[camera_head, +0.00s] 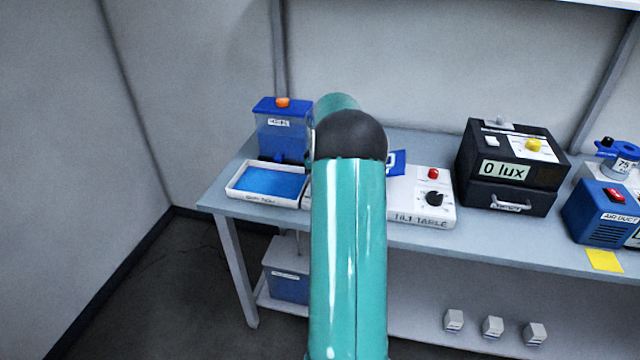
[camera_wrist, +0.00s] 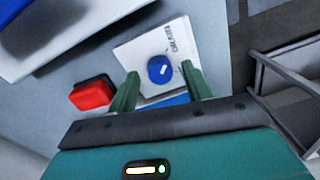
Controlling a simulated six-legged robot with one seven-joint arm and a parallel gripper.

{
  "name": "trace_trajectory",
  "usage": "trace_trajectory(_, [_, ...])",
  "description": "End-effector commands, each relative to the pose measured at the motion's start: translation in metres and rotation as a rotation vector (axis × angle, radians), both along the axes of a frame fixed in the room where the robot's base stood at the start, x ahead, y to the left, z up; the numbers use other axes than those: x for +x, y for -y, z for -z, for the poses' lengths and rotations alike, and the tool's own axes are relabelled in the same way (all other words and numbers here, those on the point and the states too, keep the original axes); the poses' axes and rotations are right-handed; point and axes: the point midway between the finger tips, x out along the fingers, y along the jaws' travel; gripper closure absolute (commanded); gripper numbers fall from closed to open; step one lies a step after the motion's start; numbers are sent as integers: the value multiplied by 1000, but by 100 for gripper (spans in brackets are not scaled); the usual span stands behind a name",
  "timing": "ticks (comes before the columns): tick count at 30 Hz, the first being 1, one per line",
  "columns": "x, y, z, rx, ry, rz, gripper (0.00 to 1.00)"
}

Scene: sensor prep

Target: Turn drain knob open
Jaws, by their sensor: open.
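My gripper (camera_wrist: 162,74) is open, with one green finger to each side of the knob. Gaps show between the fingers and the knob, and nothing is held. How far the fingertips are above the plate I cannot tell. In the head view my arm covers the gripper and the knob.
A red block (camera_wrist: 92,93) lies left of the left finger. In the head view, a blue-lidded tank (camera_head: 282,138) and a white tray of blue liquid (camera_head: 235,186) stand left of my arm. A white control box (camera_head: 420,208) and black lux box (camera_head: 512,165) stand right.

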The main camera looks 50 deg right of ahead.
Motion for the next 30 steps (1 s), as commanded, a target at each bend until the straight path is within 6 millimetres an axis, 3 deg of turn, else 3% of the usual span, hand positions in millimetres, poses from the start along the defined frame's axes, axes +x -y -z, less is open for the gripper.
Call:
trace_trajectory(18, [2,5,-118,-3,3,-1,50])
trace_trajectory(24, [1,5,-133,-2,1,0,50])
trace_trajectory(30, [1,5,-134,-1,1,0,50])
